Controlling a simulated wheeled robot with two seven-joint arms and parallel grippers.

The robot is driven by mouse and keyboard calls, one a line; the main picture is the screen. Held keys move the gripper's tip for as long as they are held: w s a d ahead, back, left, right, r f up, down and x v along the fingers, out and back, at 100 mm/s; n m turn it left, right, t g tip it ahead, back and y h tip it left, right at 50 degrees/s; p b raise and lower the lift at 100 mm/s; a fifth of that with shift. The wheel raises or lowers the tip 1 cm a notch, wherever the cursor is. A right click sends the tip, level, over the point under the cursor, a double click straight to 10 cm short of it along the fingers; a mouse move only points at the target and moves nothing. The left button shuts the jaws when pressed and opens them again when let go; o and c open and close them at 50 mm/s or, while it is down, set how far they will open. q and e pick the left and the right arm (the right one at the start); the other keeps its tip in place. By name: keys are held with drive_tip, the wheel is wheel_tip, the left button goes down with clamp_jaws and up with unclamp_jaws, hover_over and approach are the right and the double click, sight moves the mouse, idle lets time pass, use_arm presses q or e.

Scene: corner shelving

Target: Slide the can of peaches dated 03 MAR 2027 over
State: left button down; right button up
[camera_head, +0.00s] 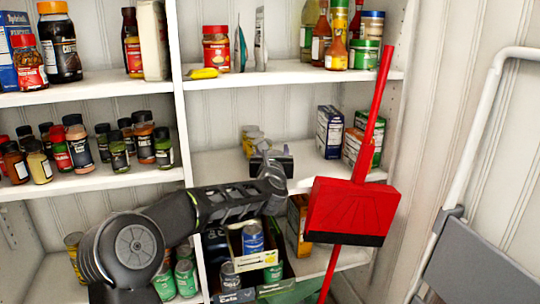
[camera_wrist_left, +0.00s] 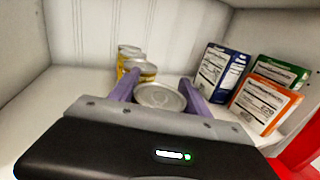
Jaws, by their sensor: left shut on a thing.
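My left gripper (camera_head: 272,160) reaches into the middle shelf on the right. In the left wrist view, its two purple fingers (camera_wrist_left: 160,92) are shut on a can (camera_wrist_left: 160,97), seen from above by its grey metal lid. The can stands upright; its label and date are hidden. Behind and left of it, several cans with yellowish labels (camera_wrist_left: 128,60) stand near the back wall. These cans also show in the head view (camera_head: 250,138), small, with no date readable. My right gripper is not in view.
Upright boxes (camera_head: 329,132) stand to the right on the same shelf; they also show in the wrist view (camera_wrist_left: 222,73). A red broom and dustpan (camera_head: 352,207) stand in front of the shelves. A grey folding ladder (camera_head: 475,262) leans at the right. Spice jars fill the left shelf.

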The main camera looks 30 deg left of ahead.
use_arm(q)
drive_tip(key=shift+s+a, duration=0.2)
drive_tip(key=shift+s, duration=0.05)
drive_tip(key=shift+c, duration=2.1)
unclamp_jaws()
drive_tip(key=shift+s, duration=0.1)
drive_tip(key=b+v, duration=0.1)
drive_tip(key=v, duration=0.6)
drive_tip(key=shift+s+d, duration=0.2)
drive_tip(key=shift+s, duration=0.1)
